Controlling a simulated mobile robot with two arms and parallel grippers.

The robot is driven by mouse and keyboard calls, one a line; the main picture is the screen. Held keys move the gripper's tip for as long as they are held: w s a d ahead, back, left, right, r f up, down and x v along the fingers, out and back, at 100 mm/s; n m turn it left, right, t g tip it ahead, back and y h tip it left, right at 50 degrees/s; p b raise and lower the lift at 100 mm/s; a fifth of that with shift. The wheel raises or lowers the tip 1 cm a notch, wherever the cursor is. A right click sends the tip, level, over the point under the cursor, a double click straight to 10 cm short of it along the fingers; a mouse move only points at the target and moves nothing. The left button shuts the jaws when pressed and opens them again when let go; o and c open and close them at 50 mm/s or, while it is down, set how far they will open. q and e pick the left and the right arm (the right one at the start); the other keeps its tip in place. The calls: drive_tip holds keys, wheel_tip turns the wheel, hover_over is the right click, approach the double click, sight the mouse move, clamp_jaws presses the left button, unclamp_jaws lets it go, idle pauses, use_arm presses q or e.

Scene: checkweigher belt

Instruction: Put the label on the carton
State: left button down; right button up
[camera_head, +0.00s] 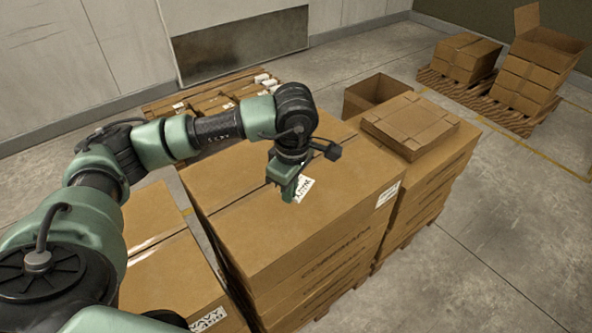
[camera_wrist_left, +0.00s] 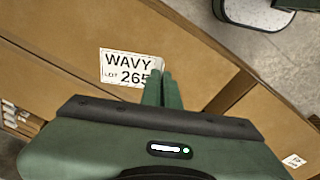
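The label (camera_head: 304,188) is a white card with black print. In the left wrist view it reads WAVY LOT 265 (camera_wrist_left: 126,66). My left gripper (camera_head: 288,195) points down over the top of the big carton (camera_head: 255,232). Its green fingers (camera_wrist_left: 161,76) are close together at the label's lower right part and look shut on its edge. The label lies at an angle to the carton's edges; I cannot tell whether it touches the carton top. The carton top (camera_wrist_left: 215,65) fills much of the wrist view. My right gripper is not in view.
A flat closed box (camera_head: 412,122) and an open box (camera_head: 376,92) stand behind the carton to the right. Another carton (camera_head: 165,280) with a printed label is at front left. Pallets of boxes (camera_head: 530,75) stand at back right. The floor at right is clear.

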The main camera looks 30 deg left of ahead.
use_arm(q)
wheel_tip(320, 180, up, 9)
drive_tip(key=w+a+n+g, duration=0.1)
drive_tip(key=w+a+n, duration=0.1)
drive_tip(key=n, duration=0.6)
drive_tip(key=shift+n, duration=0.6)
drive_tip(key=f, duration=0.2)
drive_tip(key=f+b, duration=0.1)
drive_tip(key=f, duration=0.2)
drive_tip(key=shift+w+a+f, duration=0.1)
drive_tip(key=shift+w+f, duration=0.1)
drive_tip(key=shift+f, duration=0.1)
drive_tip(key=p, duration=0.2)
hover_over(286, 216)
wheel_tip(286, 216, down, 9)
drive_tip(key=shift+w+r, duration=0.1)
drive_tip(key=shift+w, duration=0.05)
wheel_tip(286, 216, down, 5)
drive_tip(key=shift+p, duration=0.3)
drive_tip(key=c, duration=1.7)
unclamp_jaws()
